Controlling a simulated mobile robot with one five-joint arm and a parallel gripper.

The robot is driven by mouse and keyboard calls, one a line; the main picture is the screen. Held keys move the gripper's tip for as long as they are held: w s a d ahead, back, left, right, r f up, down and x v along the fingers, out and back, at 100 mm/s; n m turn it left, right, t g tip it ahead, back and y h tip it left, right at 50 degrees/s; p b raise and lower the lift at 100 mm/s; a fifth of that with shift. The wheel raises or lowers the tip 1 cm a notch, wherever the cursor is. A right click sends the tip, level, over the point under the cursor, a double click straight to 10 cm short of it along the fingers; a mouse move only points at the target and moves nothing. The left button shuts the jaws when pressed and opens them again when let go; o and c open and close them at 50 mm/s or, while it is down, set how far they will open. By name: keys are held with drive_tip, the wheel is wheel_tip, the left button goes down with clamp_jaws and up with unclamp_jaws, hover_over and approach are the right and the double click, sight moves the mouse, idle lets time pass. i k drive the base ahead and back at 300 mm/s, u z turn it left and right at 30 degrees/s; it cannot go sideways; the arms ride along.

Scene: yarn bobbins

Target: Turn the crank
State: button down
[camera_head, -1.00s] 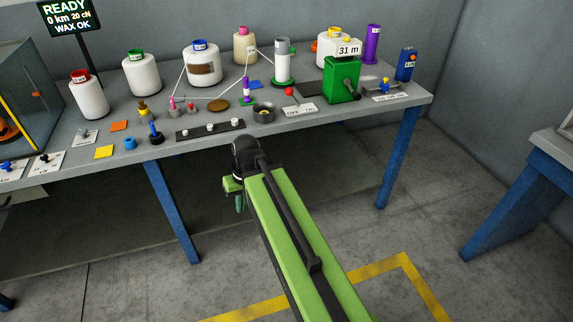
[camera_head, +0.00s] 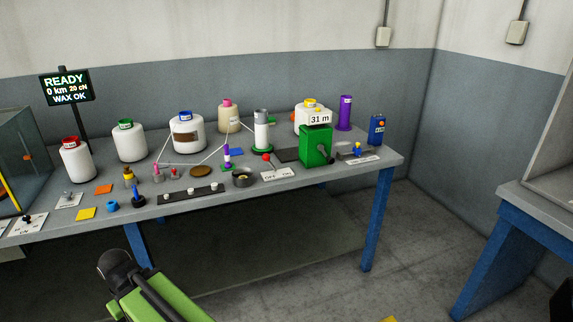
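The green box (camera_head: 314,147) stands near the right end of the grey workbench (camera_head: 215,216). A dark crank (camera_head: 324,153) sits on its front right side; its exact angle is too small to tell. My green and black arm comes in at the lower left, in front of the bench and well apart from the crank. Its dark wrist end shows, but the gripper fingers are not visible.
A blue device (camera_head: 377,130) and a purple bobbin (camera_head: 345,113) stand to the right.

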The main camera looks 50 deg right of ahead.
sight(331, 160)
drive_tip(key=u, duration=0.95)
drive_tip(key=k, duration=0.9)
drive_tip(key=z, duration=1)
drive_tip(key=i, duration=0.8)
drive_tip(key=u, duration=0.1)
